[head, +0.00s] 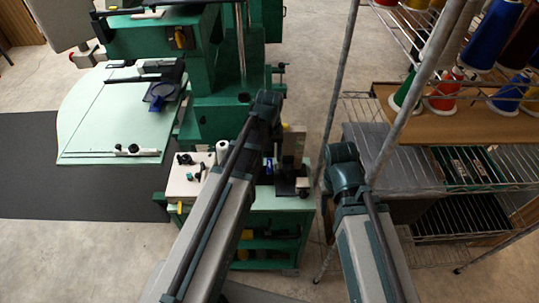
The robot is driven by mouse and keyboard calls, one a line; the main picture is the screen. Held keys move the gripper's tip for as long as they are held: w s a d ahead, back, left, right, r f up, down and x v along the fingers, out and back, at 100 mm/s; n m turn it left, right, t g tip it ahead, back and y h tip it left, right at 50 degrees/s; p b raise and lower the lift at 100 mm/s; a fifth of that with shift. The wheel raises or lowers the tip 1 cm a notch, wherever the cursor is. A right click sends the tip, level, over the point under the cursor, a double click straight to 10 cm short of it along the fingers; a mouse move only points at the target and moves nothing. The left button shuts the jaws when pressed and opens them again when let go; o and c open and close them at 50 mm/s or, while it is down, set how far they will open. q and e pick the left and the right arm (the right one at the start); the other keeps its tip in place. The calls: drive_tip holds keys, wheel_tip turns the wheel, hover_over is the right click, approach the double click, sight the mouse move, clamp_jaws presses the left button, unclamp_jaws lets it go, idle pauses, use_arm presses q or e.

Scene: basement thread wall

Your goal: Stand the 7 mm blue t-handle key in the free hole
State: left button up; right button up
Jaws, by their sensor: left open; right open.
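I cannot make out the 7 mm blue t-handle key or the free hole for certain. A small blue spot (268,167) shows on the green cart (278,200), just right of my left arm, too small to identify. A dark holder or block (290,183) stands near it on the cart top. My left arm crosses the cart and hides part of its top. My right arm reaches up beside the cart's right side. Both arms end in view at dark joints, and I cannot pick out the jaws of either gripper.
A green machine (215,100) stands behind the cart, with a pale green table (95,135) at left. A wire rack (470,175) with coloured thread cones, including a blue one (492,38), stands at right. A white spool (223,151) and small dark parts (197,170) lie on the cart's left side.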

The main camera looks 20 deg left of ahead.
use_arm(q)
wheel_tip(320, 180, up, 10)
drive_tip(key=r+p, duration=0.1)
drive_tip(key=p, duration=0.8)
drive_tip(key=s+d+f+m+b, duration=0.2)
drive_tip(key=s+d+m, duration=0.1)
drive_tip(key=s+d, duration=0.2)
drive_tip(key=s+d+f+m+y+b, duration=0.1)
drive_tip(key=s+d+f+m+b, duration=0.1)
drive_tip(key=s, duration=0.7)
drive_tip(key=d+f+m, duration=0.1)
drive_tip(key=d+m, duration=0.1)
drive_tip(key=d, duration=0.1)
drive_tip(key=shift+s+d+f, duration=0.15)
drive_tip(key=shift+d, duration=0.1)
drive_tip(key=shift+a, duration=0.1)
